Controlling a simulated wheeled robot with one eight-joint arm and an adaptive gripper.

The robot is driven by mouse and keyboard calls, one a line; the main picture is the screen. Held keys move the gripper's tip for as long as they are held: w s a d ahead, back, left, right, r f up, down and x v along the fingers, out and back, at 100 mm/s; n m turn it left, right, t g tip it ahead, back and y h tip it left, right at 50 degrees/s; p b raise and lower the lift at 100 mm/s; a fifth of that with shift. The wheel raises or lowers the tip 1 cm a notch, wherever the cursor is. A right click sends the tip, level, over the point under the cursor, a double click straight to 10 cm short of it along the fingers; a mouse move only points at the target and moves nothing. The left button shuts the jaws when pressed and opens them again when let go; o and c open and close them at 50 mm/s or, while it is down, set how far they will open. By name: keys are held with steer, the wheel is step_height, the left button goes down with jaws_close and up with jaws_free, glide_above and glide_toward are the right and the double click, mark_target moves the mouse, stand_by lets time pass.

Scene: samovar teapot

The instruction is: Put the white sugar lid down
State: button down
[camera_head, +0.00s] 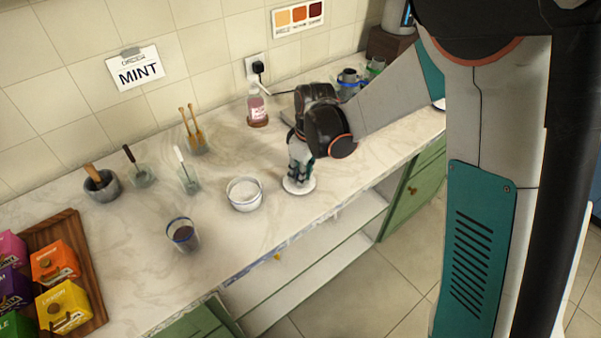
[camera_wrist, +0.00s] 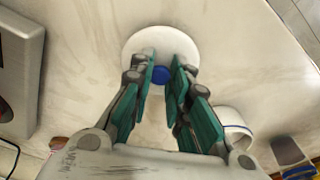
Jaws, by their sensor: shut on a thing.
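The white sugar lid (camera_head: 299,187) is a round white disc low over the counter, near its front edge in the head view. In the wrist view the lid (camera_wrist: 137,42) shows a blue knob (camera_wrist: 160,75) between my fingertips. My gripper (camera_head: 298,174) is above the lid and shut on its knob. The lid looks flat and level; I cannot tell whether it touches the counter. The open white sugar bowl (camera_head: 245,194) stands just left of the lid, with white contents. The bowl also shows in the wrist view (camera_wrist: 232,118), right of my fingers.
A glass with dark liquid (camera_head: 184,235) stands left of the bowl. Glass holders with spoons, a mortar (camera_head: 102,186) and a pink-labelled bottle (camera_head: 257,108) stand farther back. A wooden tray (camera_head: 84,265) holds several tea boxes. Bare marble counter (camera_head: 225,250) lies in front of the bowl.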

steer(key=shift+f, duration=0.15)
steer(key=c, duration=1.5)
jaws_free()
step_height(320, 180, up, 12)
steer(key=d+p, duration=0.1)
steer(key=p, duration=0.3)
steer(key=s+d+r+m+t, duration=0.3)
steer(key=s+d+r+m, duration=0.2)
steer(key=s+d+r, duration=0.45)
steer(key=s+d+m+t, duration=0.1)
steer(key=s+d+m, duration=0.1)
steer(key=s, duration=0.1)
steer(key=s+d+r+m+t+h, duration=0.1)
steer(key=s+m, duration=0.1)
steer(key=s, duration=0.2)
steer(key=s+d+m+t, duration=0.1)
steer(key=s+d+m, duration=0.1)
steer(key=s, duration=0.2)
steer(key=shift+d+r, duration=0.3)
steer(key=shift+r, duration=0.05)
